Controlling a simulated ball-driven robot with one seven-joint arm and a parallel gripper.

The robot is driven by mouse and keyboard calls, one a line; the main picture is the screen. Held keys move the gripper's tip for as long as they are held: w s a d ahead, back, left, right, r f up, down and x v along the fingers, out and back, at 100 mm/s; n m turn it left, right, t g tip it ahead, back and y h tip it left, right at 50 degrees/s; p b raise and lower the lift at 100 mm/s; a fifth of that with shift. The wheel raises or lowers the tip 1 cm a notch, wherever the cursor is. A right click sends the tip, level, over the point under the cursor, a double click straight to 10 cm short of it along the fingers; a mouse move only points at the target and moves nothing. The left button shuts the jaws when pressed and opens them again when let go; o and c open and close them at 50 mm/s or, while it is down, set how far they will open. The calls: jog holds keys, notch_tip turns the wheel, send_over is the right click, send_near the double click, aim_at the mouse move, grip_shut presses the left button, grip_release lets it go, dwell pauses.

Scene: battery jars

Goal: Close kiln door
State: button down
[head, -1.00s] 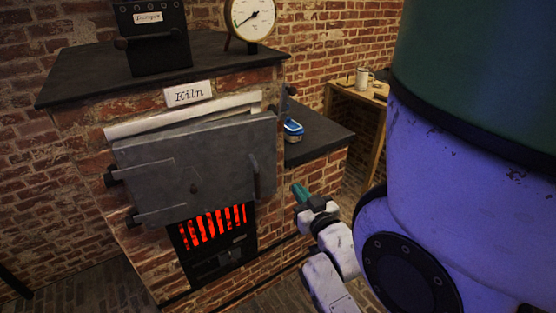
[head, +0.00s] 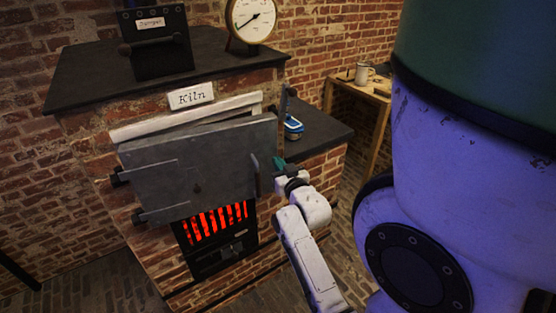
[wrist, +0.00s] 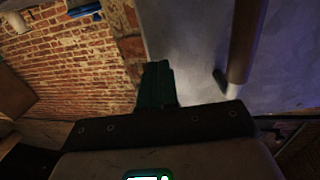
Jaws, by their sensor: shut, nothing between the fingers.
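The grey metal kiln door (head: 195,170) hangs on hinges at its left side on the brick kiln. It stands slightly ajar, with a pale gap along its top. Its upright handle (head: 256,178) is near the right edge. My gripper (head: 279,164) is at the door's right edge, just right of the handle. In the wrist view the green fingers (wrist: 157,84) are shut and empty, close to the grey door surface (wrist: 190,50). The handle (wrist: 243,45) is right of them there. I cannot tell whether the fingertips touch the door.
A dark latch (head: 283,103) stands at the opening's right side. A blue object (head: 293,125) lies on the dark side ledge (head: 320,135). Glowing red bars (head: 215,222) show below the door. A wooden table (head: 375,95) with a mug stands at the back right.

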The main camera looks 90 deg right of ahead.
jog(key=shift+w+d, duration=0.15)
jog(key=shift+d, duration=0.2)
